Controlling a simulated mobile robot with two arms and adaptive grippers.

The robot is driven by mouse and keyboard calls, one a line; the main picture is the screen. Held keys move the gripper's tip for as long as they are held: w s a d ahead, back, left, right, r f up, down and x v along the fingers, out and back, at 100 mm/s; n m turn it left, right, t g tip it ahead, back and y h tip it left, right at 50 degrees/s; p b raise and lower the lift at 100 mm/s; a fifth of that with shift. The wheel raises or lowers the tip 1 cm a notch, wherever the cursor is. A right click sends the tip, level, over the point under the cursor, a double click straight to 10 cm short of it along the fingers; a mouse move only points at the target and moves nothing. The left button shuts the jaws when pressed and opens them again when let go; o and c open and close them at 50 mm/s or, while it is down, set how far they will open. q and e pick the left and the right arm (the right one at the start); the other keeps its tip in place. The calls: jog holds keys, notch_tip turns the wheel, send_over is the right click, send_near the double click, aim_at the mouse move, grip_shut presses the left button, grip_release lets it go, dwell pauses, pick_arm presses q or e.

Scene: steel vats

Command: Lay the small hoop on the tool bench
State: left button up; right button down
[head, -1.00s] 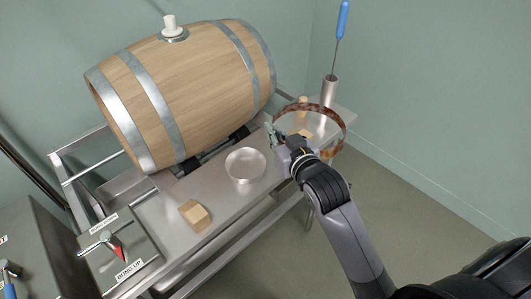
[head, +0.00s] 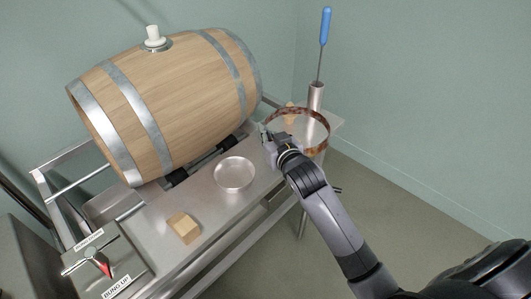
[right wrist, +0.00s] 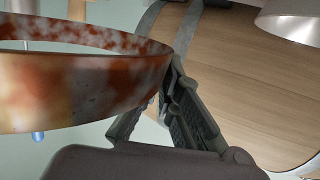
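The small hoop (head: 326,133) is a thin, rusty brown metal ring. It also shows large in the right wrist view (right wrist: 95,82). My right gripper (head: 267,135) is at the hoop's left side in the head view, with its fingers (right wrist: 165,108) closed on the band. The hoop sticks out to the right over the tool bench (head: 335,122), a small steel surface at the far end of the stand. I cannot tell whether it touches the bench. My left gripper is not in view.
A steel tube (head: 316,95) with a blue-handled tool (head: 325,27) stands just behind the hoop. A barrel (head: 165,95), round dish (head: 234,173) and wooden block (head: 184,228) are to the left.

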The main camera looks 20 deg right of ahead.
jog(key=shift+f+b, duration=0.35)
jog(key=shift+f, duration=3.1)
jog(key=shift+f, duration=0.1)
jog(key=c, duration=1.8)
grip_release()
